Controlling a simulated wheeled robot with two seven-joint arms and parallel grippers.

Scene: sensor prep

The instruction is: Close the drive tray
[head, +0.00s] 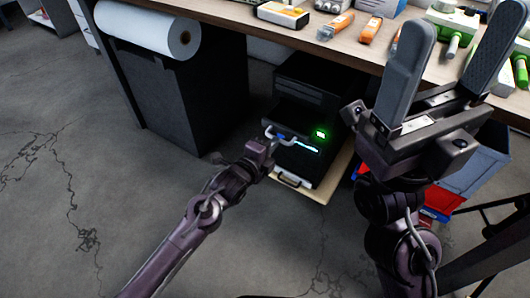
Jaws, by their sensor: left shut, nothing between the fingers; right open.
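A black computer tower (310,85) stands under the workbench, with a green light and a blue-white light strip on its front. The drive tray (283,136), with a pale handle, shows at the tower's front left and seems to stick out a little; how far is hard to tell. My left gripper (262,146) is shut and empty just in front of the tray, at the handle's left end. Whether it touches cannot be told. My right gripper (458,40) is open and empty, raised close to the camera and in front of the bench's right part.
The tower stands on a pale wooden board (322,186) with a second handle low at its front. A black bin (185,90) and white roll (150,28) are on the left. Blue and red crates (480,165) stand at right. Tools lie on the bench (345,50).

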